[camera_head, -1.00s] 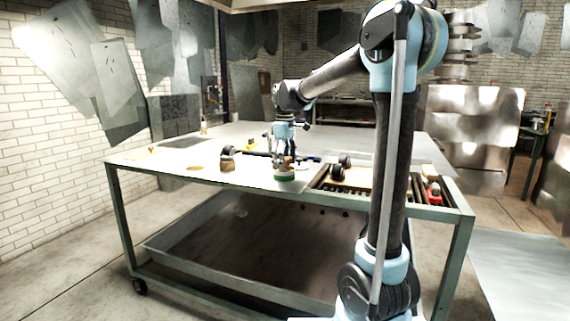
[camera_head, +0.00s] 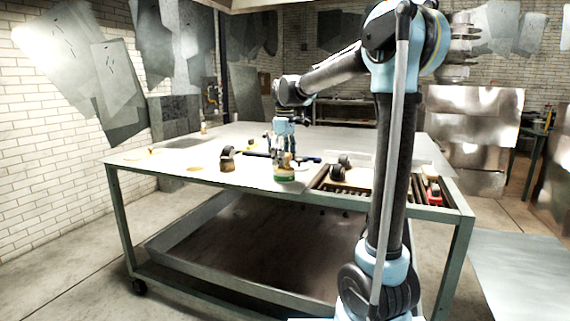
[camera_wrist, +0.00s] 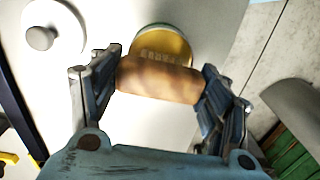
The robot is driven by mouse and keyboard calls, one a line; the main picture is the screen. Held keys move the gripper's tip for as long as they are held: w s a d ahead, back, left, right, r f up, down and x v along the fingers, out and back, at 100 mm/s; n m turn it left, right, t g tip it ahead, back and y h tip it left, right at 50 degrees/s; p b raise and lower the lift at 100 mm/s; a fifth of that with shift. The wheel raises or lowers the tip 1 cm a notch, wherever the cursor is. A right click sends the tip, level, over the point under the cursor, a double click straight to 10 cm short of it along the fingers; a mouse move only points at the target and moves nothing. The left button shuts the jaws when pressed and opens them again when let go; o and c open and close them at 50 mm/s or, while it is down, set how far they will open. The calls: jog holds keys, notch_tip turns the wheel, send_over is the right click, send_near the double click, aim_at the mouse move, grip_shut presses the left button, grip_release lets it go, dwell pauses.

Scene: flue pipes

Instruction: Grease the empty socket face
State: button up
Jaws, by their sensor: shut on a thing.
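My gripper (camera_head: 284,152) is shut on a brown wooden handle (camera_wrist: 158,82), with a finger at each end of it in the wrist view. The handle looks like part of a brush; any bristles are hidden. Just beyond the handle is a round tin (camera_wrist: 168,45) with yellow-brown contents and a pale rim. In the head view this tin (camera_head: 285,178) has a green band and stands near the table's front edge, right under my gripper. I cannot tell whether the held thing touches the contents. I cannot make out the empty socket face.
A dark elbow piece (camera_head: 228,155) on a brown base stands left of the tin. Dark pipe pieces (camera_head: 340,167) sit on a board to the right. A red object (camera_head: 434,196) lies at the table's right end. A white knobbed disc (camera_wrist: 68,40) shows in the wrist view.

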jog(key=shift+r, duration=2.6)
